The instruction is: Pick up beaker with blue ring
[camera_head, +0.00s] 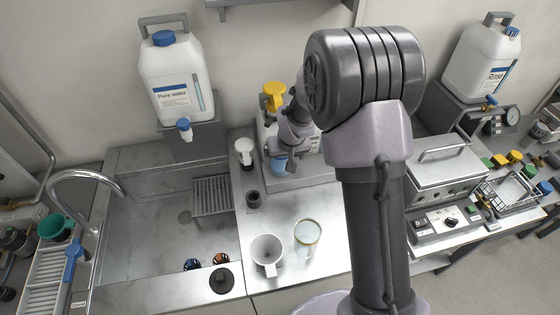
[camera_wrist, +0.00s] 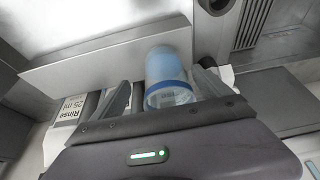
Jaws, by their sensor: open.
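The beaker with the blue ring (camera_wrist: 168,70) is clear with a blue tint and shows in the wrist view between the two fingers of my gripper (camera_wrist: 165,88). The fingers stand on both sides of it, apart, and the gripper is open. Whether a finger touches the beaker I cannot tell. In the head view a light blue part of the beaker (camera_head: 280,164) shows below my gripper (camera_head: 284,150) at the back of the counter; my wrist hides much of this spot.
A beaker with a yellowish ring (camera_head: 307,234) and a white mug (camera_head: 267,252) stand on the front counter. A sink (camera_head: 160,230) lies to the left. A pure water canister (camera_head: 174,80) stands at the back left. A yellow-topped item (camera_head: 273,95) is close behind my gripper.

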